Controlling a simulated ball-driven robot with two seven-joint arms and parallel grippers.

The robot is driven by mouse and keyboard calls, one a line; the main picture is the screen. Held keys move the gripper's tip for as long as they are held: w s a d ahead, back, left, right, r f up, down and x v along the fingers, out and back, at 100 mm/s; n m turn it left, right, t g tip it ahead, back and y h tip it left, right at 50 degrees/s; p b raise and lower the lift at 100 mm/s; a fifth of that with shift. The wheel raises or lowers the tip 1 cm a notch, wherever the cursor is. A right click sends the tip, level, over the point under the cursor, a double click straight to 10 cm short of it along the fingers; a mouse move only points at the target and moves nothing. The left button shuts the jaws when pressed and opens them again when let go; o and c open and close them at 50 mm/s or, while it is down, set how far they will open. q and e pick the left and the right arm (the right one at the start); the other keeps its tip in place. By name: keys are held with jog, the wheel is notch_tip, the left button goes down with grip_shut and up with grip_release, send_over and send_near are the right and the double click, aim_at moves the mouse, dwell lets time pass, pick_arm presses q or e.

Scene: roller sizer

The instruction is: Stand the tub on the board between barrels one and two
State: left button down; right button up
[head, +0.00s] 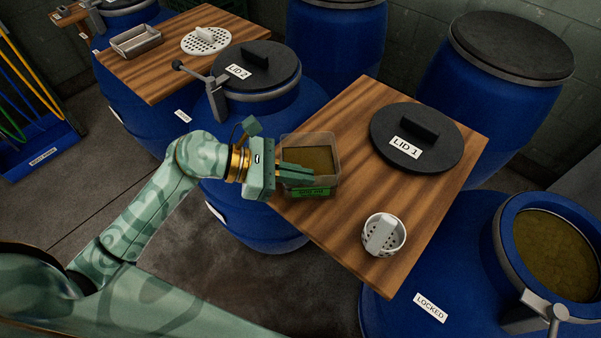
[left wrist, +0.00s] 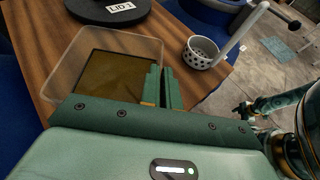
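The tub (head: 328,143) is a clear open box of brown-green stuff with a green label, standing upright at the left part of the wooden board (head: 345,215). It also shows in the left wrist view (left wrist: 72,72). My left gripper (head: 300,175) has its fingers closely pinched at the tub's near wall, one on each side of it; they also show in the left wrist view (left wrist: 161,88). I cannot tell whether its base touches the board. The board lies between the lidded barrel (head: 235,215) and the open barrel (head: 480,240) marked LOCKED. My right gripper cannot be made out.
Lid 1 (head: 440,150) lies on the board's far part, and a white perforated cup (head: 384,235) stands near its front corner. Lid 2 (head: 262,60) sits on the left barrel, beside a clamp lever (head: 215,90). Another board (head: 165,75) holds a tray and a perforated disc.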

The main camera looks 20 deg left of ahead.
pick_arm(q)
jog(key=shift+r, duration=0.1)
jog(key=c, duration=1.6)
grip_release()
jog(key=shift+c, duration=0.2)
jog(key=shift+r, duration=0.1)
jog(key=p+v, duration=0.1)
jog(key=v, duration=1.1)
jog(key=shift+s, duration=0.15)
